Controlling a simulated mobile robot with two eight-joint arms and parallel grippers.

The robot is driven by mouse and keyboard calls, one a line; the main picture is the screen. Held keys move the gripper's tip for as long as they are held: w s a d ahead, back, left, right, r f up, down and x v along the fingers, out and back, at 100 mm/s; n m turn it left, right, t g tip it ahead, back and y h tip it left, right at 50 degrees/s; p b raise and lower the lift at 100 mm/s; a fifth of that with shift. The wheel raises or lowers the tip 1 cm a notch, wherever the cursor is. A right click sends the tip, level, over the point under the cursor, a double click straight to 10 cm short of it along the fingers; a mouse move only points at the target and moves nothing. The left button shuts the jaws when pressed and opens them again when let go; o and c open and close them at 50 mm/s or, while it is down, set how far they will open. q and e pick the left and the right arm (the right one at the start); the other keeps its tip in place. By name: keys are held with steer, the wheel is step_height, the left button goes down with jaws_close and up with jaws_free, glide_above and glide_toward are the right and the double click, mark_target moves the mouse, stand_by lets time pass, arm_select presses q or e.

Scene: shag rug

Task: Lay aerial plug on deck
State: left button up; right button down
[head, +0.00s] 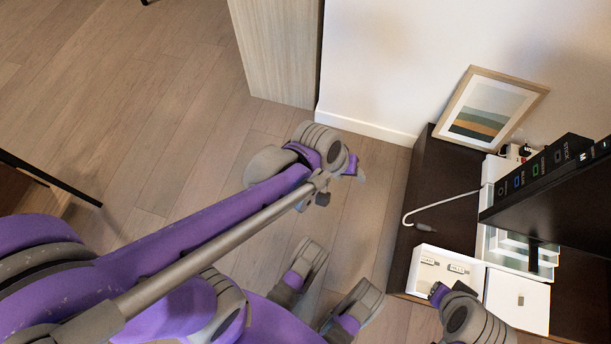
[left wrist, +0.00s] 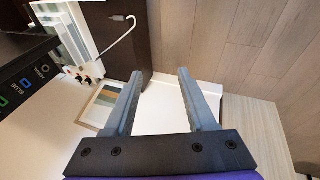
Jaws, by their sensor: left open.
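The aerial plug (head: 424,227) is the grey-white end of a white cable lying on the dark top (head: 432,180) of a low cabinet, which I take as the deck. The cable curves over to white items under the screen. In the left wrist view the plug (left wrist: 118,18) and the cabinet top (left wrist: 146,20) are at the top. My left gripper (left wrist: 160,74) is open and empty, apart from the plug. In the head view it (head: 359,172) is over the floor, left of the cabinet. My right gripper (head: 439,292) is partly in view at the bottom, near a white tray; its jaws are unclear.
The white tray (head: 412,284) holds small labelled pieces. A white box (head: 535,318) sits beside it. A black screen (head: 575,205) overhangs the cabinet's right part. A framed picture (head: 477,117) leans on the wall. A wooden panel (head: 277,50) stands behind; open floor lies left of the cabinet.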

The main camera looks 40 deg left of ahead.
arm_select(q)
steer(key=s+a+r+m+y, duration=0.1)
steer(key=s+a+m, duration=0.4)
steer(key=s, duration=0.5)
steer(key=shift+s+a+r+y, duration=0.15)
steer(key=shift+a+r+y, duration=0.1)
steer(key=shift+y, duration=0.55)
steer(key=shift+c, duration=0.5)
steer(key=shift+d, duration=0.2)
